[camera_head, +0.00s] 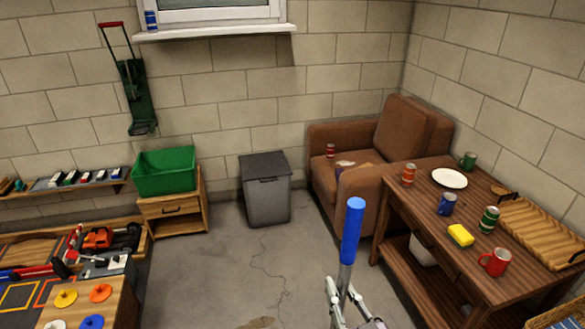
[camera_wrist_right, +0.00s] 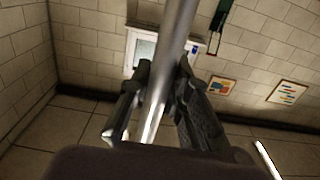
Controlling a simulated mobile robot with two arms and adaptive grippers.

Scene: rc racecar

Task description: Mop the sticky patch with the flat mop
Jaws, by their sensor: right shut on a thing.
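The flat mop shows as a blue grip (camera_head: 352,230) on top of a metal shaft (camera_head: 343,280), standing nearly upright in the head view, tilted a little. My right gripper (camera_head: 345,302) is shut on the shaft below the blue grip. In the right wrist view the shaft (camera_wrist_right: 172,60) runs between the dark fingers of the gripper (camera_wrist_right: 160,92). The mop's flat head is out of view. A brownish patch (camera_head: 259,323) on the floor, likely the sticky patch, is cut off by the bottom edge, left of the mop. My left gripper is not in view.
Grey concrete floor (camera_head: 215,265) is clear in the middle. A wooden table (camera_head: 430,220) with cups and a plate stands on the right, before a brown armchair (camera_head: 345,200). A grey bin (camera_head: 266,195) and a green crate (camera_head: 165,177) stand at the back wall.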

